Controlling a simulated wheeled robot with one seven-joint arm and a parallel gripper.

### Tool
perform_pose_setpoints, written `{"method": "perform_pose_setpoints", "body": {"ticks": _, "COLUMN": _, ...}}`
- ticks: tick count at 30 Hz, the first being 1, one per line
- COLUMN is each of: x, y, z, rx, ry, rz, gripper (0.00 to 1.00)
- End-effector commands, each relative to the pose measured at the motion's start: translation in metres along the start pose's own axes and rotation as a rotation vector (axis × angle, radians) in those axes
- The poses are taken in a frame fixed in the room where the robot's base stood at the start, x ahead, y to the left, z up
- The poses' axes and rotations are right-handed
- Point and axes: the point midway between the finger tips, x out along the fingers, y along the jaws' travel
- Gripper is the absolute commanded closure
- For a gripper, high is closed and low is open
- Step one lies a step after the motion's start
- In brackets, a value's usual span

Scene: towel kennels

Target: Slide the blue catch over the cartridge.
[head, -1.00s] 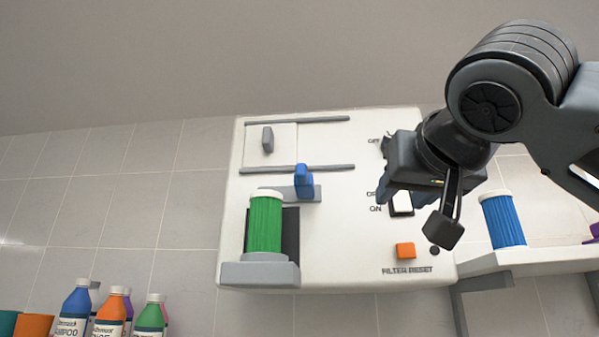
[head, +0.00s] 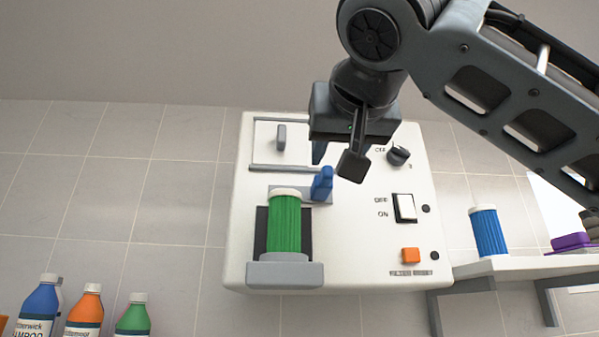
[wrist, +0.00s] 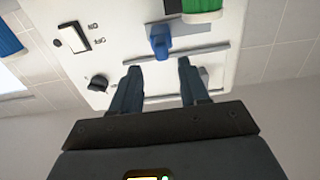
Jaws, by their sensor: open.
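The green cartridge (head: 285,222) with a white cap stands in a grey holder (head: 285,275) on the left of the white panel. The blue catch (head: 322,184) sits on a grey strip just right of the cartridge's top, not over it. My gripper (head: 335,160) is open and empty, just above the catch in the head view. In the wrist view, the catch (wrist: 160,42) shows beyond and between the two spread fingertips (wrist: 159,66), apart from them. The cartridge's cap end (wrist: 202,12) is at the top edge there.
A grey-handled sliding door (head: 281,138) is at the panel's upper left. A dark knob (head: 398,155), a white switch (head: 405,208) and an orange button (head: 411,255) line its right side. A blue cartridge (head: 488,232) stands on the right shelf. Bottles (head: 84,310) stand lower left.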

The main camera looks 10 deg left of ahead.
Motion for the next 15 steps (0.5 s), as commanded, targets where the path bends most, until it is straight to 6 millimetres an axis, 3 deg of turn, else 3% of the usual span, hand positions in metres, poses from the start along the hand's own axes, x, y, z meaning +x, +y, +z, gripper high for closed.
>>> {"method": "perform_pose_setpoints", "body": {"ticks": 5, "x": 0.010, "y": 0.000, "z": -0.002, "rx": -0.001, "ry": -0.001, "rz": 0.003, "gripper": 0.55}}
{"method": "perform_pose_setpoints", "body": {"ticks": 15, "x": 0.060, "y": 0.001, "z": -0.003, "rx": -0.001, "ry": -0.001, "rz": 0.004, "gripper": 0.55}}
